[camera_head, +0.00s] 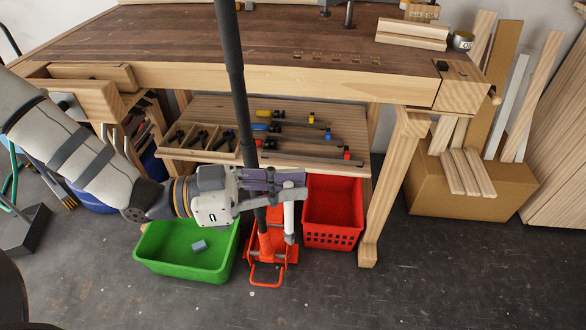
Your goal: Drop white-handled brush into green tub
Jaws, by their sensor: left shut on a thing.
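The green tub (152,262) stands on the floor left of centre, with a small grey-blue block (199,246) inside. My left gripper (292,182) is to the right of the tub and higher, in front of the lower shelf. It is shut on a slim white thing that hangs down from the fingers, which looks like the white-handled brush (289,219). The fingers hide its upper part, and its bristles cannot be made out. The brush is right of the tub's rim, not over it. My right gripper is not in view.
A red jack (268,246) with a tall black pole (234,60) stands beside the tub, close to my gripper. A red basket (333,209) is to its right. The workbench (190,45) and its tool shelf (210,108) are behind. The front floor is clear.

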